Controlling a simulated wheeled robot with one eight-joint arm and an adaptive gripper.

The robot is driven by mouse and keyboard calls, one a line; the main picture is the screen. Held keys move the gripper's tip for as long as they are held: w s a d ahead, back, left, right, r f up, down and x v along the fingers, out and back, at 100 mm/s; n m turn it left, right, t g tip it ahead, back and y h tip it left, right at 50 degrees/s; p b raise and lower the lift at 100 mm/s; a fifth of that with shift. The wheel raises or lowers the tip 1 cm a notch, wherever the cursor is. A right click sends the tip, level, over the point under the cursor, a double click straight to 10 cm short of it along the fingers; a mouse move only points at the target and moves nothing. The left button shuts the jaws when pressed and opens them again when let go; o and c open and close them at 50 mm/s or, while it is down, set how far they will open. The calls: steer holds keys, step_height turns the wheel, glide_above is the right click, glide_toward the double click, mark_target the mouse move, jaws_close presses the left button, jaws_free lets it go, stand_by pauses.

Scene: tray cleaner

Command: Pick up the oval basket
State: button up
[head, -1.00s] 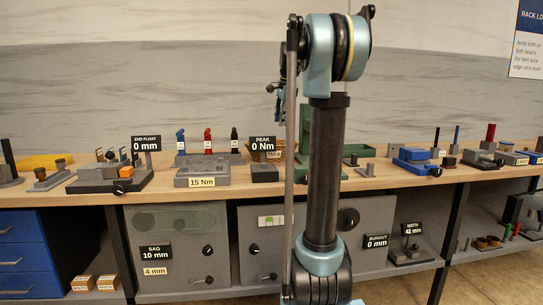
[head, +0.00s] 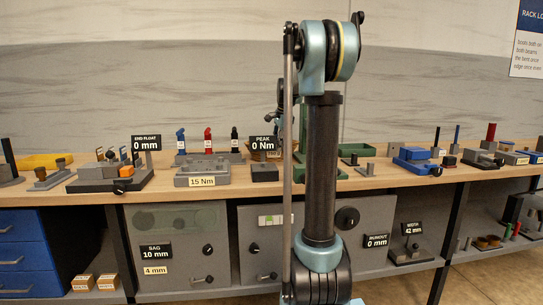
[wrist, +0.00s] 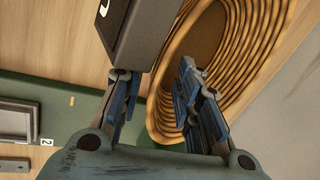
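The oval basket (wrist: 235,75) is brown with ribbed, woven-looking walls and fills the right of the wrist view. In the head view a small part of the basket (head: 258,156) shows behind the PEAK sign on the bench. My gripper (wrist: 154,72) is open. In the wrist view its right finger overlaps the basket, and its left finger is outside the basket's left edge. I cannot tell whether either finger touches it. In the head view my gripper is mostly hidden behind my arm.
The dark PEAK sign (head: 264,145) stands in front of the basket; a dark box-like thing (wrist: 142,30) is close to the left finger in the wrist view. A green stand (head: 303,170) is beside the basket. A grey tray (head: 202,175) sits to the left.

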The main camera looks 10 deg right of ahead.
mark_target(279, 154)
steer(key=x, duration=0.4)
steer(key=shift+w+d, duration=0.1)
steer(key=shift+w, duration=0.1)
jaws_close()
